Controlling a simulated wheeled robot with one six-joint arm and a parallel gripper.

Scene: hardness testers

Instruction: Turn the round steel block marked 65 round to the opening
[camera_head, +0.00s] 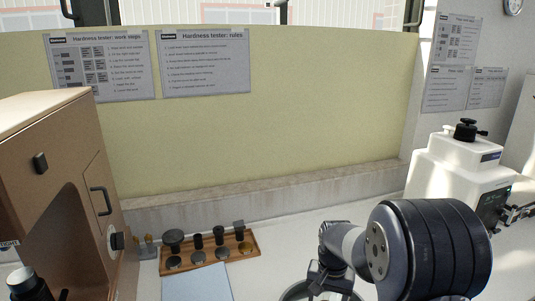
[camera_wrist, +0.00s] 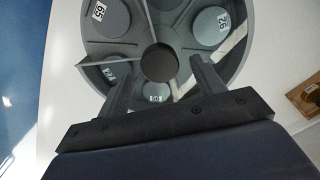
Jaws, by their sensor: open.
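A round grey turntable (camera_wrist: 140,28) fills the top of the wrist view, with several round steel blocks in it. The block at its upper left (camera_wrist: 108,17) carries a label that seems to read 65. Other labelled blocks sit at the upper right (camera_wrist: 211,26), lower left (camera_wrist: 108,72) and bottom (camera_wrist: 156,92). A dark round knob (camera_wrist: 159,63) stands at the centre. My gripper (camera_wrist: 160,72) is open, its fingers on either side of the knob, with gaps showing. Pale straight edges run outward from the centre; I cannot tell which sector is the opening.
A wooden tray (camera_head: 252,262) with dark and metal parts stands at the back of the bench, behind a pale blue sheet (camera_head: 196,284). A brown cabinet machine (camera_head: 60,150) stands at the left and a white tester (camera_head: 455,170) at the right.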

